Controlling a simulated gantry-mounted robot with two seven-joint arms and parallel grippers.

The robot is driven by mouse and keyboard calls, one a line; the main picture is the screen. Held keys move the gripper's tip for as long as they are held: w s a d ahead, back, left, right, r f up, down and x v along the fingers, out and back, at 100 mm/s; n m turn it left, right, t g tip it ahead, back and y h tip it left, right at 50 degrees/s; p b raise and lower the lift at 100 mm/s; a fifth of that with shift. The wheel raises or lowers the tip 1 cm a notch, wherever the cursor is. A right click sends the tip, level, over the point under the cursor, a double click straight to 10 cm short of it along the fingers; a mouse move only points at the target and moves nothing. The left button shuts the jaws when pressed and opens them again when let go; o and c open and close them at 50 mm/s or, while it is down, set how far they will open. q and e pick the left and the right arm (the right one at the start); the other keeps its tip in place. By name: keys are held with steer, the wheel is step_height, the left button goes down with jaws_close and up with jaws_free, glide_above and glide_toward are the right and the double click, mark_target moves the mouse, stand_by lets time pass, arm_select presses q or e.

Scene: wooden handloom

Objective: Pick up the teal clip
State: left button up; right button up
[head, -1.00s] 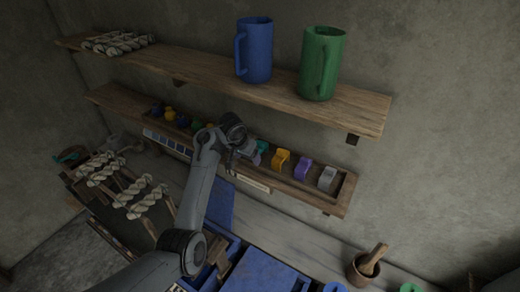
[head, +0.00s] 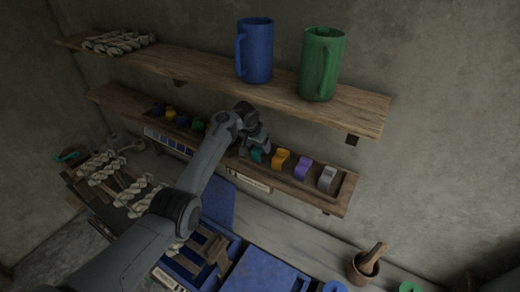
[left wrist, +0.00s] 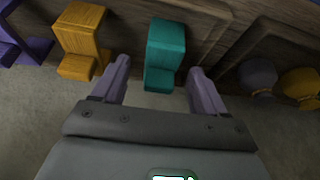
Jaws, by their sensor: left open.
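The teal clip (head: 257,155) sits in the lower shelf's tray, left of an orange clip (head: 281,159). In the left wrist view the teal clip (left wrist: 165,52) stands upright, its lower end between the two fingertips. My left gripper (head: 258,147) is at the tray, right at the teal clip, and partly covers it in the head view. In the left wrist view the left gripper (left wrist: 158,76) is open, with a finger on each side of the clip and gaps showing. My right gripper is not in view.
A purple clip (head: 303,168) and a grey clip (head: 327,178) are farther right in the tray (head: 346,190). The upper shelf (head: 365,108) above holds a blue mug (head: 254,50) and a green mug (head: 320,64). Skeins (head: 105,168) and a mortar (head: 364,268) are below.

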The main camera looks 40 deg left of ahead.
arm_select(q)
steer(key=shift+w+a, duration=0.2)
steer(key=shift+w, duration=0.55)
steer(key=shift+b+x, duration=0.75)
steer(key=shift+x, duration=0.8)
steer(key=c, duration=1)
steer(key=shift+c, duration=0.2)
steer(key=shift+r, duration=0.15)
